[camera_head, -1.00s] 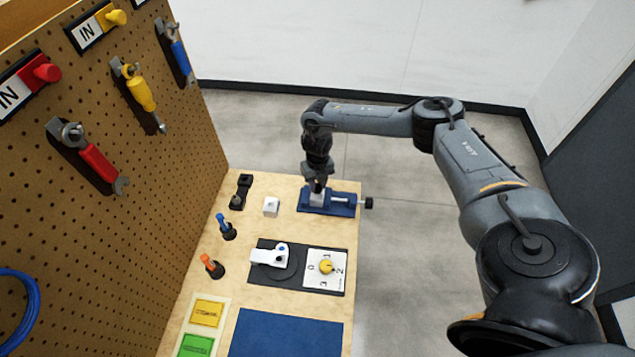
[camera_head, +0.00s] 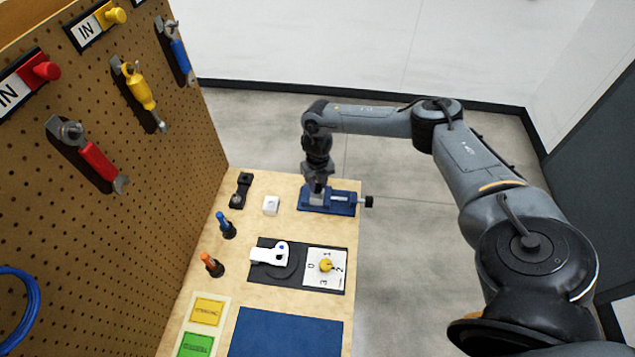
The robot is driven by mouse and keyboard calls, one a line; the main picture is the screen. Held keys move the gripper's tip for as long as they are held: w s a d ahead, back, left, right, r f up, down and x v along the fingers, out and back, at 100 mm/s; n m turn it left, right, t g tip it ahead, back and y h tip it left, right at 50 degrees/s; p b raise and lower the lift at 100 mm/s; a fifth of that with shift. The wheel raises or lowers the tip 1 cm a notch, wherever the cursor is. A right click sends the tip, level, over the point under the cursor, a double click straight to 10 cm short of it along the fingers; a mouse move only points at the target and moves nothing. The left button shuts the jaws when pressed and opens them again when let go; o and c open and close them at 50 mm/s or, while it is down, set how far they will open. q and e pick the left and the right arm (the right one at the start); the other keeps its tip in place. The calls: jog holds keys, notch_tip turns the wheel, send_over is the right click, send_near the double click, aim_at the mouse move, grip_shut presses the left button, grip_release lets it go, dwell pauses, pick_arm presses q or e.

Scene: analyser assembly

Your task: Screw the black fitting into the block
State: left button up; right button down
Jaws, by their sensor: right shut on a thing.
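My right gripper (camera_head: 316,194) points down over the blue vise (camera_head: 340,209) at the far right of the table. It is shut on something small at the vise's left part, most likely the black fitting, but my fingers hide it. A grey block (camera_head: 317,201) seems to sit in the vise under the fingers; how the fitting meets it is too small to tell. My left gripper is not in view.
A black plate (camera_head: 293,281) with a dial (camera_head: 326,265) lies nearer. The pegboard (camera_head: 100,220) rises at left.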

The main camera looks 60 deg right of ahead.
dwell(0.3)
jog(key=shift+f, duration=0.15)
dwell(0.4)
jog(key=shift+m+p, duration=0.3)
jog(key=shift+p, duration=0.05)
jog(key=shift+r+m+p, duration=0.2)
jog(key=shift+m+p, duration=0.55)
jog(key=shift+m, duration=0.05)
jog(key=shift+f+m+p, duration=0.2)
jog(key=shift+m+p, duration=0.2)
jog(key=shift+m, duration=0.5)
